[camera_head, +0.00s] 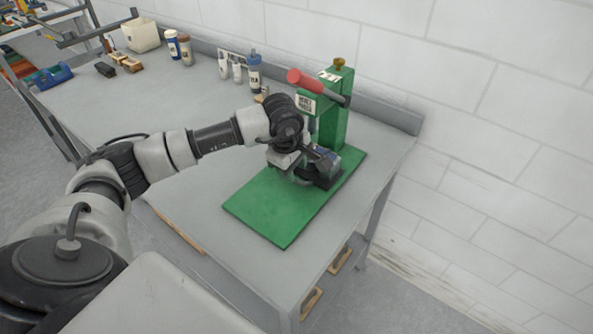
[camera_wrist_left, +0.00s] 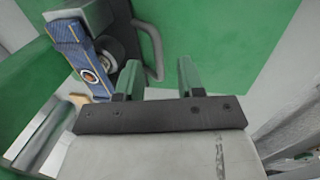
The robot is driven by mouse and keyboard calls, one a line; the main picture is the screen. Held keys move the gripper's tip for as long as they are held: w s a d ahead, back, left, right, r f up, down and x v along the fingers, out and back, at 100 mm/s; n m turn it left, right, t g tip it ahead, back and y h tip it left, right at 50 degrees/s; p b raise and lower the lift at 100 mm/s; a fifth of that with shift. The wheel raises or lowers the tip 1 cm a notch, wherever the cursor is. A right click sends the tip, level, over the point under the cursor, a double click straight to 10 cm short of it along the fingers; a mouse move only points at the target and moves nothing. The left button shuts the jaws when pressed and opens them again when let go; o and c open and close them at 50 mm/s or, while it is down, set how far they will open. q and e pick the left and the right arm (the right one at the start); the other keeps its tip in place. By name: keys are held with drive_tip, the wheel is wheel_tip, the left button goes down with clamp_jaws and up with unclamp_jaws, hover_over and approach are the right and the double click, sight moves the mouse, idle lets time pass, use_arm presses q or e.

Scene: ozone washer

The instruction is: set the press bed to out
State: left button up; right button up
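The green press (camera_head: 332,118) stands at the right end of the bench, with a red-gripped lever and a green base plate (camera_head: 272,212). A dark block with a blue part (camera_head: 325,165) sits low at its front; I cannot tell for sure that this is the press bed. In the left wrist view, a blue patterned plate with a round emblem (camera_wrist_left: 88,68) and a grey bent handle (camera_wrist_left: 152,38) show beside the fingers. My left gripper (camera_wrist_left: 158,78) is open, its two fingers apart with nothing between them. In the head view my left gripper (camera_head: 300,172) is low over the base plate, partly hiding the block.
The grey bench top (camera_head: 150,100) is clear in the middle. Bottles (camera_head: 254,72) stand along its back edge, with a white bin (camera_head: 140,35) farther left. A white block wall (camera_head: 480,120) closes the back and right.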

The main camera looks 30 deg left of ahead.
sight(296, 175)
use_arm(q)
drive_tip(key=shift+w+f, duration=0.15)
drive_tip(key=shift+f, duration=0.5)
drive_tip(key=shift+w+f, duration=0.15)
drive_tip(key=shift+f, duration=0.45)
drive_tip(key=shift+w+d+f+p, duration=0.1)
drive_tip(key=shift+w+f+p, duration=0.15)
drive_tip(key=shift+f, duration=0.3)
drive_tip(key=shift+s, duration=0.1)
clamp_jaws()
use_arm(e)
drive_tip(key=shift+w+r, duration=0.35)
drive_tip(key=shift+r, duration=0.1)
